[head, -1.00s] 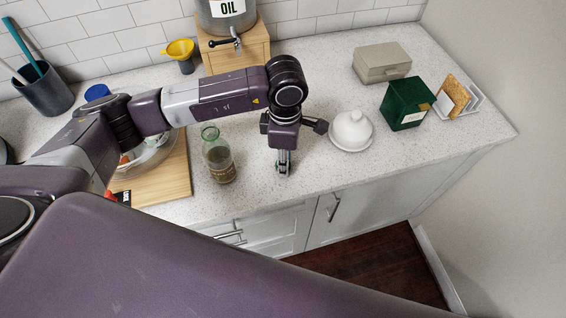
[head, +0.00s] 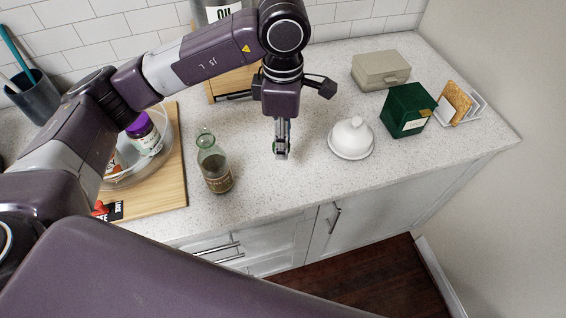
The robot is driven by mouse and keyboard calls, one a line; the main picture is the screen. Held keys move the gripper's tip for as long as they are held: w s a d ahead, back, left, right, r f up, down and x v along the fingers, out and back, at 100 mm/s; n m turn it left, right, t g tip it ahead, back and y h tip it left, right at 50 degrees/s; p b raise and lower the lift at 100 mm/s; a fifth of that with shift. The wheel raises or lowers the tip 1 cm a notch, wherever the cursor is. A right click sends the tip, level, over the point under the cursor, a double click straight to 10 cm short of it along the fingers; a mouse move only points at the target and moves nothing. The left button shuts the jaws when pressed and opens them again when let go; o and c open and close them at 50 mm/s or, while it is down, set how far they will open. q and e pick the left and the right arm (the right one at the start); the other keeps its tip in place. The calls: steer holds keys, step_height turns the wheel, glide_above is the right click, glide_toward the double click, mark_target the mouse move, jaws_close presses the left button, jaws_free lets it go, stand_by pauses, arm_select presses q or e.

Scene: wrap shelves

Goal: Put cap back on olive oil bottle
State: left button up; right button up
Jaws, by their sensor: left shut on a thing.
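The olive oil bottle (head: 215,166) stands upright on the counter, a glass bottle with a greenish neck and a brown label low down. My left gripper (head: 281,152) points down to the right of the bottle, apart from it. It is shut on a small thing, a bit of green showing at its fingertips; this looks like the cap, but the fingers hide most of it. My right gripper is not in view.
A white domed dish (head: 351,139) stands just right of my left gripper. A green box (head: 407,110), a beige case (head: 381,69) and a rack (head: 459,104) are farther right. A cutting board (head: 172,183) with a glass bowl and purple-lidded jar (head: 143,131) lies left of the bottle.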

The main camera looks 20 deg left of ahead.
arm_select(q)
step_height(320, 180, up, 9)
steer(key=shift+b, duration=0.45)
steer(key=m, duration=0.2)
steer(key=a+f+m, duration=0.1)
steer(key=shift+s+a+m, duration=0.1)
steer(key=shift+s+m, duration=0.15)
steer(key=shift+m, duration=0.15)
steer(key=s+a+f+m, duration=0.4)
steer(key=m, duration=1.2)
steer(key=shift+a+m, duration=0.3)
steer(key=shift+f, duration=0.1)
